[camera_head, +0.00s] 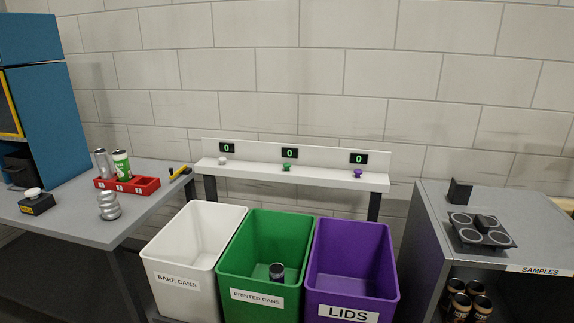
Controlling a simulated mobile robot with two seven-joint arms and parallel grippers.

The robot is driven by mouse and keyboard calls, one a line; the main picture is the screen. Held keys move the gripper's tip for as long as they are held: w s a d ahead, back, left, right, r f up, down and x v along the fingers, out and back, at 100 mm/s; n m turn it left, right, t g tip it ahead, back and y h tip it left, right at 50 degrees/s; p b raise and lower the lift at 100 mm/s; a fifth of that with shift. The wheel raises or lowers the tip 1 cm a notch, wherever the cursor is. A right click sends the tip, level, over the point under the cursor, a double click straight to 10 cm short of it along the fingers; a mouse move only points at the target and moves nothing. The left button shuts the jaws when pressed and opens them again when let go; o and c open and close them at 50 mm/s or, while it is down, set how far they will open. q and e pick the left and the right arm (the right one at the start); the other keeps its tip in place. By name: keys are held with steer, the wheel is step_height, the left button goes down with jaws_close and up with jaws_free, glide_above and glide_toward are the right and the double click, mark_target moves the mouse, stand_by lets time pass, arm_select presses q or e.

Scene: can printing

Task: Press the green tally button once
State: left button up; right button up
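The green tally button (287,167) sits in the middle of a white shelf (330,179) against the wall. A small display (290,153) above it reads 0. A white button (223,161) is to its left and a purple button (357,174) to its right, each under a display that also reads 0. Neither of my grippers shows in the head view, so nothing is seen touching the buttons.
Below the shelf stand a white bin (168,262), a green bin (240,272) holding a dark can (277,271), and a purple bin (325,285). A left table (150,208) carries cans and a red rack (140,189). A samples counter (430,215) stands right.

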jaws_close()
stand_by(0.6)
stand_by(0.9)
